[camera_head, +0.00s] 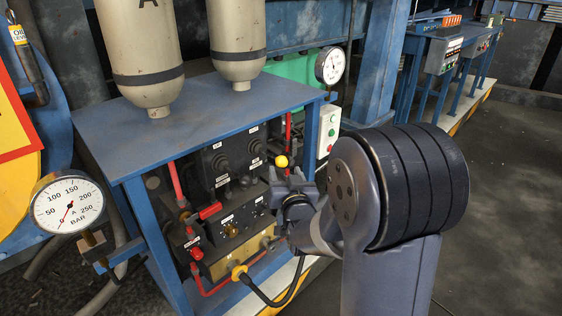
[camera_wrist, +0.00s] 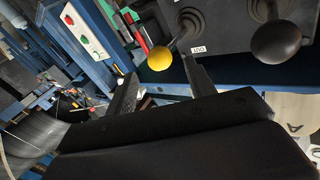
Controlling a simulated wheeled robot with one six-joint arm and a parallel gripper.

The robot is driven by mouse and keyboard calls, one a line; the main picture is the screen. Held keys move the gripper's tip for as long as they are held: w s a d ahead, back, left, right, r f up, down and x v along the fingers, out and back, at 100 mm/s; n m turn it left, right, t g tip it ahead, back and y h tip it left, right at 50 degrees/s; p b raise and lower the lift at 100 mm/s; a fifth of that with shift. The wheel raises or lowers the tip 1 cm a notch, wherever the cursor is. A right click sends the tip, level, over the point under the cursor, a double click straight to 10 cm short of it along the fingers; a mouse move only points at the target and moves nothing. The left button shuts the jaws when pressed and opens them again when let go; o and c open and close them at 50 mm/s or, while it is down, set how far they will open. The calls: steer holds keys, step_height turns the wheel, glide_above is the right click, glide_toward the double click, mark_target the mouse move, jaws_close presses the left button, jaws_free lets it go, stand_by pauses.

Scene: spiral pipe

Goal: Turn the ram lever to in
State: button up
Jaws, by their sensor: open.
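A lever with a yellow ball knob (camera_head: 282,161) stands out from the front of the dark valve panel (camera_head: 235,160). In the wrist view the yellow knob (camera_wrist: 159,58) shows at the end of its shaft, near a white label (camera_wrist: 199,49) that seems to read OUT. I cannot read a ram label. My gripper (camera_head: 291,178) is open just below the knob in the head view. In the wrist view its two fingers (camera_wrist: 160,84) point toward the knob, one on either side; contact cannot be told. A second lever with a black ball knob (camera_wrist: 278,42) is to the right.
The blue bench top (camera_head: 200,100) overhangs the panel. A white button box (camera_head: 327,130) is on the bench's right leg, below a round gauge (camera_head: 330,65). Red pipes (camera_head: 175,182) and a black hose (camera_head: 275,300) run near the panel. Open floor (camera_head: 500,200) lies to the right.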

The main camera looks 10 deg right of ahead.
mark_target(283, 165)
steer(key=w, duration=0.6)
steer(key=shift+d, duration=0.1)
